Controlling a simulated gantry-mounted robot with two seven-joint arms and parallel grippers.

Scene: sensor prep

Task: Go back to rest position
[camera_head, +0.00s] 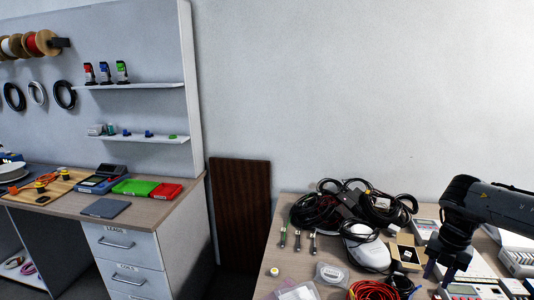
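My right gripper (439,275) hangs from the dark arm that comes in from the right edge of the head view. It points down over the right part of the cluttered wooden table (289,210). Its two bluish fingers stand apart with a gap between them, and I see nothing held there. I cannot tell how high the fingertips are above the things below. My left gripper and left arm are not in view.
Black cable coils (318,211), a white rounded device (368,250), a small open box (405,252) and red cable (372,290) crowd the table. White meters stand around the gripper. A left workbench (160,207) holds green and red cases. The wall above the table is clear.

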